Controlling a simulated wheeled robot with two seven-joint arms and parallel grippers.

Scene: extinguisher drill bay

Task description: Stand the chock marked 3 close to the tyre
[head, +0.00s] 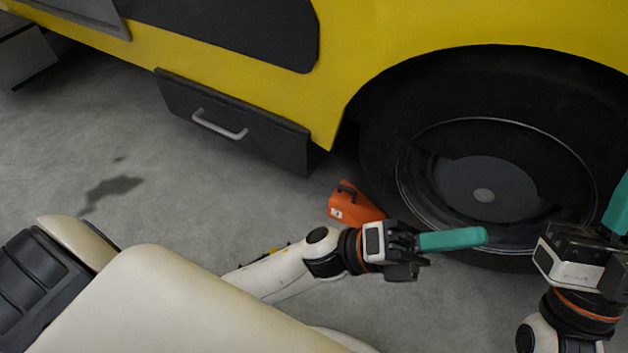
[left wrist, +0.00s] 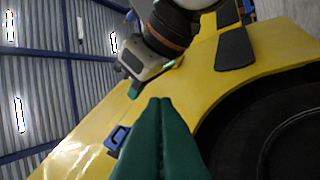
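An orange chock (head: 352,207) with a black handle and a small white label stands on the floor at the left of the tyre (head: 385,160). I cannot read its number, and my left gripper hides its lower right part. Whether it touches the tyre is unclear. My left gripper (head: 478,237) is in front of the tyre, to the right of the chock, its teal fingers together and empty. The fingers also fill the lower middle of the left wrist view (left wrist: 160,135). My right gripper (head: 617,208) is cut off at the right edge; its fingers are only partly seen.
The yellow vehicle (head: 410,30) fills the back, with a dark step box (head: 235,130) with a grey handle below its side. A small yellow thing (head: 276,250) shows behind my left arm, mostly hidden.

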